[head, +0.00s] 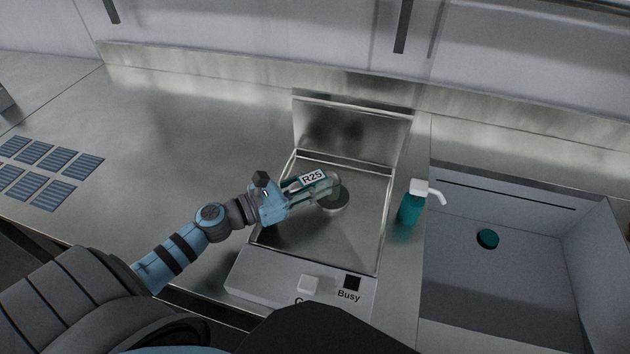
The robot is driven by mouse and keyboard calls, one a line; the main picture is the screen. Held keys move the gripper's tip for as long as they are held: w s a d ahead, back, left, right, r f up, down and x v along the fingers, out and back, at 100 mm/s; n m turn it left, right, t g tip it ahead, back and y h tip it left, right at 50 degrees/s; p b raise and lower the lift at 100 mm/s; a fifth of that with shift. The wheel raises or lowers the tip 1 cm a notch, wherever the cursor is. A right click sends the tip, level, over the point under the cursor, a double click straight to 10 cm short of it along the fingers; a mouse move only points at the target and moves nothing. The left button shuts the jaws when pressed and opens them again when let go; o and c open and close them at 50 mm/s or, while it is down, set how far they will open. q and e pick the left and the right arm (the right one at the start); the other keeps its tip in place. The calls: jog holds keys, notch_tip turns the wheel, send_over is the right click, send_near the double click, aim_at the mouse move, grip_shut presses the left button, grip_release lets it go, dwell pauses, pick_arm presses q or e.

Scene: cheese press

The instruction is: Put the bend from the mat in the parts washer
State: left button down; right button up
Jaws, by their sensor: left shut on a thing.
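The parts washer (372,232) is a steel box set on the counter, its lid (352,132) standing open at the back. My left gripper (313,193) reaches over its open top from the left. It is shut on the bend (339,197), a grey, rounded piece partly hidden by the fingers. A white label reading R25 shows at the fingers. I cannot tell whether the bend touches the washer's floor. The washer's front has a pale button (309,284) and a dark square marked Busy (352,283). My right gripper is not in view.
A teal pump bottle (411,204) stands just right of the washer. Several blue-grey ribbed panels (54,160) lie at the left. The counter between is clear.

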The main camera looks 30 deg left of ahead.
pick_arm(q)
jog(key=c, duration=1.2)
grip_release()
